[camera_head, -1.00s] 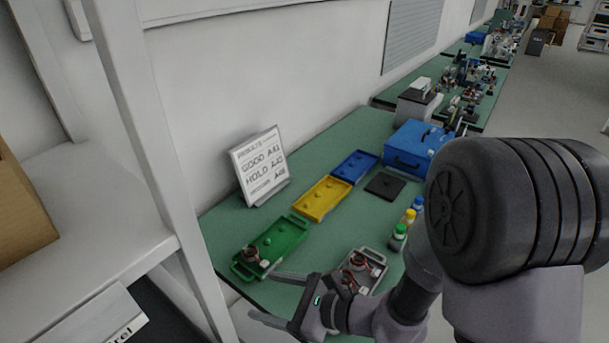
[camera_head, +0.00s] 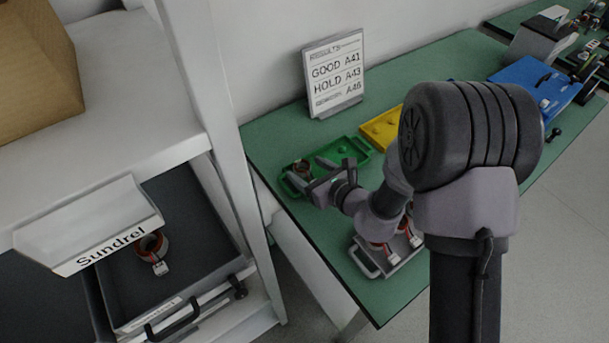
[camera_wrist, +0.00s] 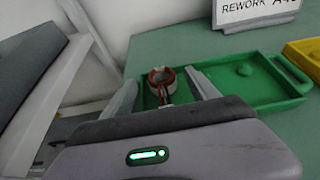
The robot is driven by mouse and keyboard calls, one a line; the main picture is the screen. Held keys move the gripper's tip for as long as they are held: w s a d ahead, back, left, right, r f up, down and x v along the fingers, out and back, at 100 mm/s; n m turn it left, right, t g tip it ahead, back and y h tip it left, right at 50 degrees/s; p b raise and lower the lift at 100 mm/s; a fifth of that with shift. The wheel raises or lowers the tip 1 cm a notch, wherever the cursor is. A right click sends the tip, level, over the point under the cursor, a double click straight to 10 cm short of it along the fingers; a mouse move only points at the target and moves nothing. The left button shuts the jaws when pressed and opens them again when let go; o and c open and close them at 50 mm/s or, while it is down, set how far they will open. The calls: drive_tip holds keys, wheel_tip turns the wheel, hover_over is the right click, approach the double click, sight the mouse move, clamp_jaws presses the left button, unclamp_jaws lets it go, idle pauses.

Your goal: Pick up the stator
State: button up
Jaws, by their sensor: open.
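A stator (camera_head: 302,168), a ring with copper-red windings, sits in the left end of the green tray (camera_head: 352,148) on the bench. It also shows in the wrist view (camera_wrist: 161,77), between the two fingertips in the picture and beyond them. My gripper (camera_head: 308,177) is open and empty, close to the green tray's near side. In the wrist view its fingers (camera_wrist: 161,97) point towards the stator, with no contact visible. Another stator (camera_head: 152,246) lies in the dark shelf bin labelled Sundrel. More stators (camera_head: 383,249) lie in the grey tray (camera_head: 366,262), partly hidden by my arm.
A sign (camera_head: 334,73) stands behind the green tray. A yellow tray (camera_head: 381,128) lies to its right, and a blue case (camera_head: 535,84) stands farther along the bench (camera_head: 431,67). A white shelf post (camera_head: 215,120) rises left of the bench. A cardboard box (camera_head: 35,70) sits on the shelf.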

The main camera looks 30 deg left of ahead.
drive_tip(key=shift+x, duration=0.85)
drive_tip(key=shift+w+d+r, duration=0.1)
clamp_jaws()
